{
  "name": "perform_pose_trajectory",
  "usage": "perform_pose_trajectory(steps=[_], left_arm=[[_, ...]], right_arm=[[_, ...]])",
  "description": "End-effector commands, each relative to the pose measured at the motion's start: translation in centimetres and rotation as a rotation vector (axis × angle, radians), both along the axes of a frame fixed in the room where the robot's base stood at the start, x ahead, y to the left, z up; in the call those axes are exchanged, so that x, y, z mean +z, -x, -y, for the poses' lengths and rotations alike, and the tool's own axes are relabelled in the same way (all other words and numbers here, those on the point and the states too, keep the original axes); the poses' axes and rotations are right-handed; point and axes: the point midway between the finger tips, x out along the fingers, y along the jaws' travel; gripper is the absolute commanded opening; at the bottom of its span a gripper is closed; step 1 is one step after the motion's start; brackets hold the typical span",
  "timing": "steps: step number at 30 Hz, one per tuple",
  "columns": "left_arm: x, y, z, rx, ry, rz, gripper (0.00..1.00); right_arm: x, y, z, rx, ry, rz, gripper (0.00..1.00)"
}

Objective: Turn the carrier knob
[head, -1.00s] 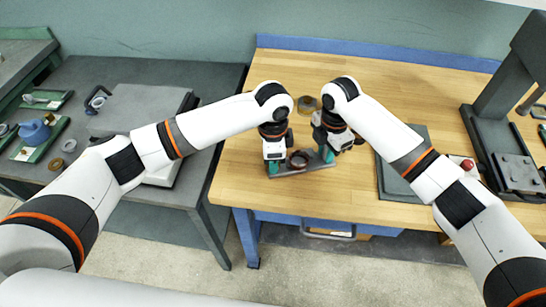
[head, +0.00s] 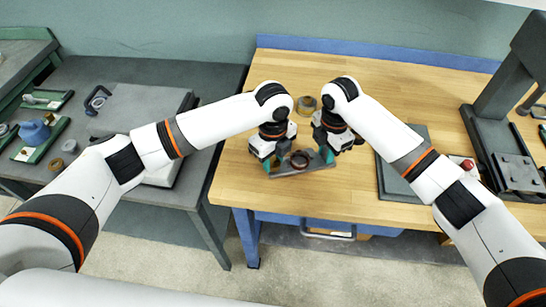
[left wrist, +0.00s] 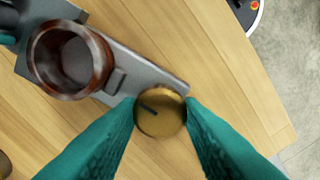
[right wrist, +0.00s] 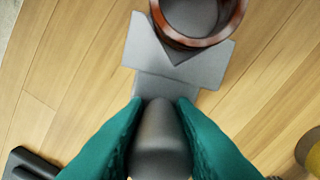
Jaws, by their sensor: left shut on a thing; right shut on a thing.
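The ring grinder stands on the wooden table, with a grey base (head: 318,167) and a brown-red ring (head: 299,159) near its middle. The ring also shows in the left wrist view (left wrist: 70,60) and the right wrist view (right wrist: 197,18). My left gripper (head: 268,167) is shut on a round brass knob (left wrist: 160,112) with a dark line on its face, at one end of the base. My right gripper (head: 328,153) is shut on a dark grey rounded handle (right wrist: 160,140) at the other end. The fingers hide the sides of both held parts.
A tan roll (head: 306,105) stands behind the grippers. A dark grey mat (head: 392,180) and a black press (head: 500,130) are to the right. A grey side table (head: 215,80) is at the left. The table's front middle is clear.

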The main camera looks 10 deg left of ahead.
Motion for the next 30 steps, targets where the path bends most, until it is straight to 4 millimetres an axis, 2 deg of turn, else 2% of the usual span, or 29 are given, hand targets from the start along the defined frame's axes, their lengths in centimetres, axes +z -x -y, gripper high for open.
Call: perform_pose_trajectory(steps=[10,26,27,30], left_arm=[[0.11,-0.08,-0.04,-0.140,0.000,0.002,0.11],[0.11,-0.09,-0.05,-0.164,0.000,0.002,0.11],[0.11,-0.09,-0.05,-0.164,0.000,0.002,0.35],[0.10,-0.08,-0.04,-0.164,0.000,0.002,0.52]], right_arm=[[-0.05,0.02,0.09,0.001,0.003,-0.001,0.00],[-0.06,0.04,0.09,0.000,0.003,-0.002,0.00],[-0.06,0.04,0.09,0.000,0.003,-0.002,0.00],[-0.06,0.04,0.08,0.000,0.003,-0.002,0.00]])
